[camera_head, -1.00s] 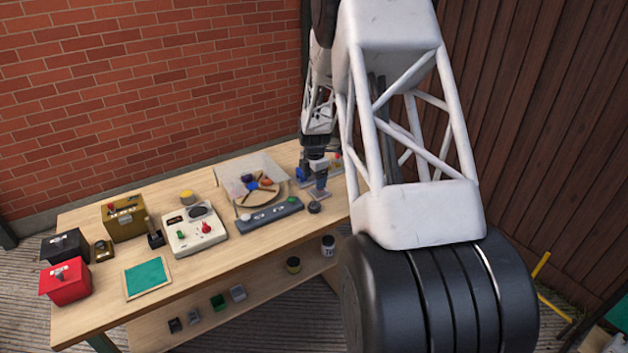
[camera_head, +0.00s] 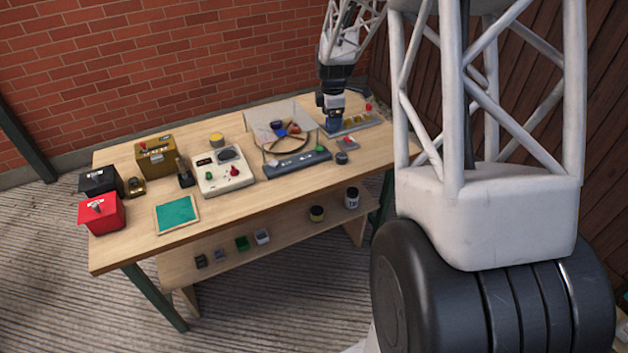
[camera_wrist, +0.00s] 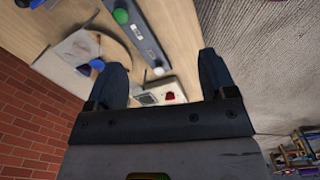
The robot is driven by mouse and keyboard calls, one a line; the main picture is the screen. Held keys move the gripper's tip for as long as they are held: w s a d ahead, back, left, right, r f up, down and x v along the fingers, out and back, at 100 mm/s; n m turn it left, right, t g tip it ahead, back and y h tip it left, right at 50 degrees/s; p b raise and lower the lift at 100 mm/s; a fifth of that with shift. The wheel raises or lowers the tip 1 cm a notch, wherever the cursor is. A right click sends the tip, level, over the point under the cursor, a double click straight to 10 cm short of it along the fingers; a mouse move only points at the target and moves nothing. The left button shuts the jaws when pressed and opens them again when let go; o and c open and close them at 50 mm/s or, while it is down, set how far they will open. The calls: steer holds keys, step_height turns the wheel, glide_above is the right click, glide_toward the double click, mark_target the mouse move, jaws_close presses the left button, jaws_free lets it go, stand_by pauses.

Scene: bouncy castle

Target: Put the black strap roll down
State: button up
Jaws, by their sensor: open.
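A small, low, dark round piece (camera_head: 341,158) lies on the tabletop near the front right edge, beside the grey bar with buttons. It looks like the black strap roll, but it is too small to be certain. My gripper (camera_head: 334,124) is farther back, over the near left end of a grey tray, apart from the dark piece. In the wrist view my gripper (camera_wrist: 164,78) has its two dark blue fingers spread wide. Nothing is held between them; the table and a pale console (camera_wrist: 158,92) show beyond.
The wooden table (camera_head: 125,235) also carries a grey bar (camera_head: 297,164), a round board with tools (camera_head: 285,142), a grey tray (camera_head: 360,122) and a small grey-red piece (camera_head: 347,144). A cream console (camera_head: 222,177) and several boxes stand left. Bare wood lies along the front.

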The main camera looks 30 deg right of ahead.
steer(key=s+a+r+m+t, duration=0.1)
steer(key=s+a+r+m, duration=0.6)
steer(key=s+a+r, duration=0.8)
steer(key=s+a+r+m, duration=0.1)
steer(key=s+a+m, duration=0.3)
steer(key=s, duration=0.7)
steer(key=s+a+r+m+t, duration=0.1)
steer(key=s+a+m, duration=0.3)
steer(key=s, duration=0.8)
steer(key=shift+s+a, duration=0.25)
steer(key=shift+a, duration=0.75)
